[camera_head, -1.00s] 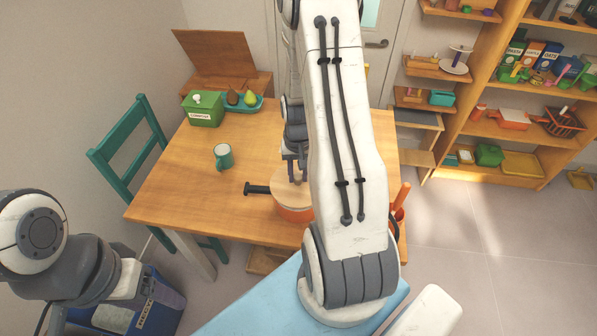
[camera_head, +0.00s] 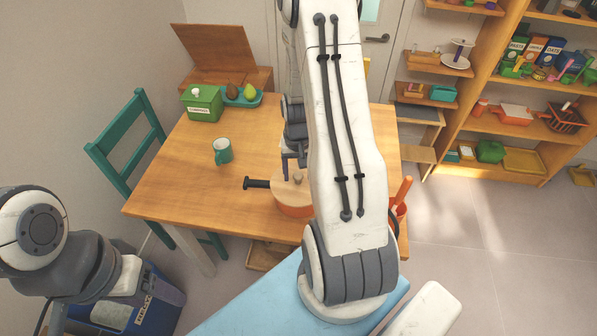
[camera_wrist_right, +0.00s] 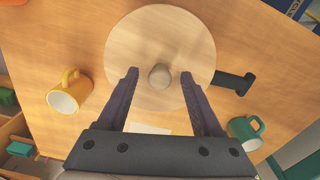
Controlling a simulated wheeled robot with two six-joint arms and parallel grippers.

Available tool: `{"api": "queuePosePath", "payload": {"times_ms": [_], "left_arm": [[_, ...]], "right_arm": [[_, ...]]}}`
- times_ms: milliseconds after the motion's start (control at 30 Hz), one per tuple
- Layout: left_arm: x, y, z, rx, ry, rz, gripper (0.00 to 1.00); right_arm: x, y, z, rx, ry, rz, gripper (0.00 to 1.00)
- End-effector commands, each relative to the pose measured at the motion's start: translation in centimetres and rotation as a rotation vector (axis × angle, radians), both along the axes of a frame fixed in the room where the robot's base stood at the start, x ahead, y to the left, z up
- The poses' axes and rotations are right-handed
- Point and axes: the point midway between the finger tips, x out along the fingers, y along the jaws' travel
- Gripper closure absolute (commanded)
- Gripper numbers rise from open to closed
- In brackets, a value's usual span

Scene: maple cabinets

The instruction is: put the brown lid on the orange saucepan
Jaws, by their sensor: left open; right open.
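The brown lid (camera_head: 287,186) is a round pale-wood disc with a grey knob. It lies over the orange saucepan (camera_head: 296,211) on the table and appears to rest on its rim. The pan's dark handle (camera_head: 257,184) points left. My right gripper (camera_head: 293,160) is open just above the lid. In the right wrist view the lid (camera_wrist_right: 135,45) shows whole, and its knob (camera_wrist_right: 160,75) lies between the parted fingers (camera_wrist_right: 158,78), seemingly clear of them. My left gripper (camera_head: 128,280) is open and empty at lower left, away from the table; its fingers are hard to make out.
A teal mug (camera_head: 222,151), a green canister (camera_head: 202,103) and a teal tray (camera_head: 243,98) with fruit stand on the table. A yellow mug (camera_wrist_right: 70,93) shows in the right wrist view. A red-orange utensil pot (camera_head: 398,212) is at the right edge. The table's left front is clear.

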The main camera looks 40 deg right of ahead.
Motion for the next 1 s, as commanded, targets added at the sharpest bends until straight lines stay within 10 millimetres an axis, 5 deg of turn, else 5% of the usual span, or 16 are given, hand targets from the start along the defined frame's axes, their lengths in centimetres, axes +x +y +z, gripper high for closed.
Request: {"api": "queuePosePath", "payload": {"times_ms": [167, 600, 1000], "left_arm": [[0.0, 0.0, -0.1, 0.0, 0.0, 0.0, 0.33], [0.0, 0.0, -0.4, 0.0, 0.0, 0.0, 0.33], [0.0, 0.0, -0.4, 0.0, 0.0, 0.0, 0.33]], "right_arm": [[0.1, -0.1, 1.2, -0.002, -0.004, 0.0, 0.33], [0.1, -0.1, 9.2, -0.002, -0.005, 0.0, 0.33], [0.1, 0.2, 10.5, 0.0, 0.0, 0.005, 0.33]]}}
